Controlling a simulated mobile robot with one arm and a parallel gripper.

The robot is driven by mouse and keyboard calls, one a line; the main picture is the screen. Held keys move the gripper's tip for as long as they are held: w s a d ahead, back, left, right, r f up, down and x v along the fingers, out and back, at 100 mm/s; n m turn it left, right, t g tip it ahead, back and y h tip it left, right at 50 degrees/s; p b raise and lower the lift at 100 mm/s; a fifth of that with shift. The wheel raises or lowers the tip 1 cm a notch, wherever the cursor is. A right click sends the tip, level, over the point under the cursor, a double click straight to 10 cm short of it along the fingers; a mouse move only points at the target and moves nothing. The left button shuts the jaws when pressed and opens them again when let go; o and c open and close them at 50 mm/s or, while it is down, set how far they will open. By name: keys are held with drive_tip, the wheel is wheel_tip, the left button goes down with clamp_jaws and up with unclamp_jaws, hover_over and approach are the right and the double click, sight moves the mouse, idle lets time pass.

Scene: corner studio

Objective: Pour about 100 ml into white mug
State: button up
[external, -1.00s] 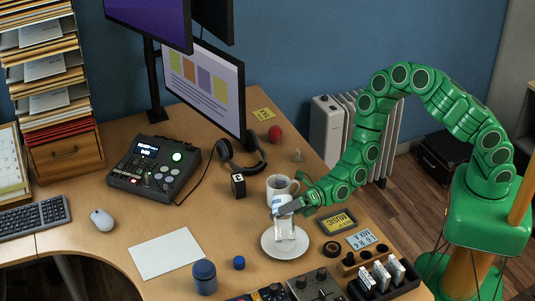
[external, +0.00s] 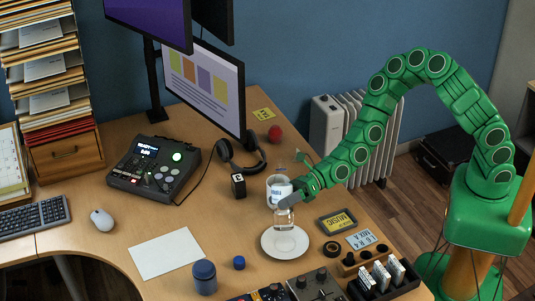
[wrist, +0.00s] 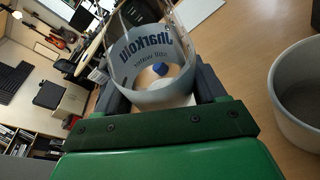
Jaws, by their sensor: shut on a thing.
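My gripper (external: 287,200) is shut on a clear water bottle (external: 284,217) with a pale label and blue lettering. In the external view the bottle is roughly upright, its lower part seen against the white plate (external: 268,246), apparently above it. In the wrist view the bottle (wrist: 150,62) sits between my gripper's fingers (wrist: 160,98). The white mug (external: 270,189) stands on the desk just behind the bottle, partly covered by it and my gripper. The mug (wrist: 284,112) also shows at the right edge of the wrist view. The water level is unclear.
Headphones (external: 225,152) and a small black cube (external: 238,186) lie behind and left of the mug. A blue jar (external: 204,278), a blue cap (external: 239,263) and black devices (external: 318,286) are nearer the front. White paper (external: 166,252) lies left, with bare desk around it.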

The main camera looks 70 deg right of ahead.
drive_tip(key=shift+r+n, duration=0.3)
drive_tip(key=shift+r, duration=0.2)
drive_tip(key=shift+n+h, duration=0.4)
drive_tip(key=shift+d, duration=0.1)
drive_tip(key=shift+n+h, duration=0.4)
drive_tip(key=shift+w+d+n+h, duration=0.2)
drive_tip(key=shift+d+n+h, duration=0.2)
drive_tip(key=shift+n, duration=0.2)
drive_tip(key=shift+w+d+f+n+h, duration=0.15)
drive_tip(key=shift+d+n+h, duration=0.1)
drive_tip(key=shift+n+h, duration=0.25)
